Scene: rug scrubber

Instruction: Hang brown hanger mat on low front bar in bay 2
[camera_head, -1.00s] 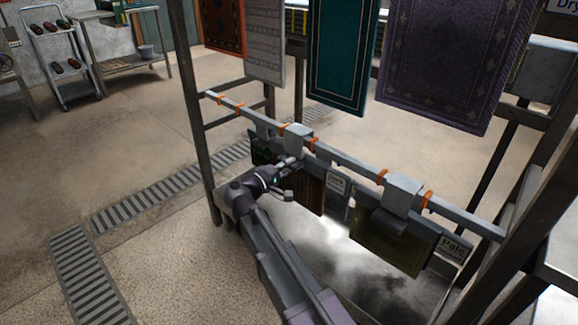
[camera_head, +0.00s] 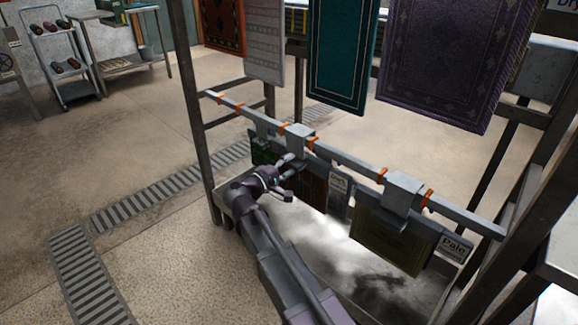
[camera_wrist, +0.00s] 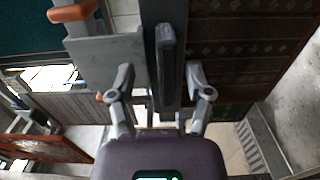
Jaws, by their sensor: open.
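The brown patterned hanger mat (camera_head: 313,190) hangs below the low front bar (camera_head: 345,158), under a grey hook (camera_head: 299,131) that sits over the bar between two orange markers. In the wrist view the brown mat (camera_wrist: 245,60) fills the upper right, beside the grey hook plate (camera_wrist: 108,62). My gripper (camera_head: 292,164) is open on the near side of the mat's top. In the wrist view its fingers (camera_wrist: 160,78) are spread either side of a dark upright grip piece (camera_wrist: 166,60), with visible gaps. The mat's top edge is partly hidden by my gripper.
An olive mat (camera_head: 388,240) hangs farther right on the bar, and a green mat (camera_head: 262,150) hangs to the left. Small signs (camera_head: 338,184) stand between them. Larger mats (camera_head: 340,50) hang above and behind. Dark posts (camera_head: 193,110) flank the rack. Open floor lies left.

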